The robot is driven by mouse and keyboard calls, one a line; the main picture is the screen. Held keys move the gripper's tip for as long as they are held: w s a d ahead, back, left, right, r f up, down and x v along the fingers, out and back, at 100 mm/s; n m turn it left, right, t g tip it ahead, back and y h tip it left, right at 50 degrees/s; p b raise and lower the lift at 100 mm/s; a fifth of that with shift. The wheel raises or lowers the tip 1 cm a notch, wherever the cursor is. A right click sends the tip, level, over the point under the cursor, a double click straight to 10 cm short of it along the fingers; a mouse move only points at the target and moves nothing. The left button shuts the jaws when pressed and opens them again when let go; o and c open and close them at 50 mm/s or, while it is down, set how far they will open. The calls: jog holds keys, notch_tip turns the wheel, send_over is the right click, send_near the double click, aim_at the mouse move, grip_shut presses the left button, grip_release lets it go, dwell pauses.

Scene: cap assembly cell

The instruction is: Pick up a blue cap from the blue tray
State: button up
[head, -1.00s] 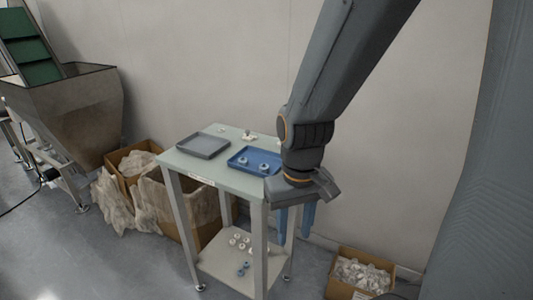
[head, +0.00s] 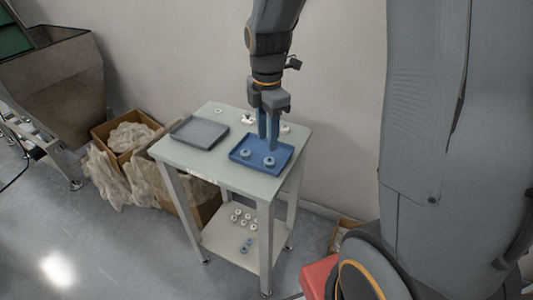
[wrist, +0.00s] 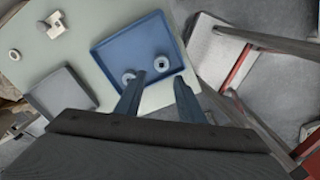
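The blue tray (head: 243,165) lies on the right part of the small table and also shows in the wrist view (wrist: 113,44). Two pale blue ring-shaped caps rest in it: a left cap (head: 246,153) and a right cap (head: 269,162). In the wrist view they are one cap (wrist: 128,77) beside the left finger and another cap (wrist: 161,64) ahead of the gap between the fingers. My gripper (head: 268,147) points down above the back part of the tray. Its two blue fingers (wrist: 161,84) are apart, with nothing between them.
A grey tray (head: 199,133) lies to the left on the tabletop (head: 210,170). A small white fixture (head: 247,119) and white caps (head: 218,111) are at the back. Several white caps and some blue caps lie on the lower shelf (head: 228,239). Cardboard boxes (head: 110,128) stand left; a wall is behind.

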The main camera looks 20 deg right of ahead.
aim_at(270, 159)
jog(key=shift+s+d+f+p, duration=0.15)
jog(key=shift+f+p, duration=0.4)
jog(key=shift+f, duration=1.4)
jog(key=shift+w+d+f+p, duration=0.15)
jog(key=shift+f+p, duration=0.35)
jog(key=shift+f, duration=1.4)
jog(key=shift+s, duration=0.1)
jog(key=c, duration=0.5)
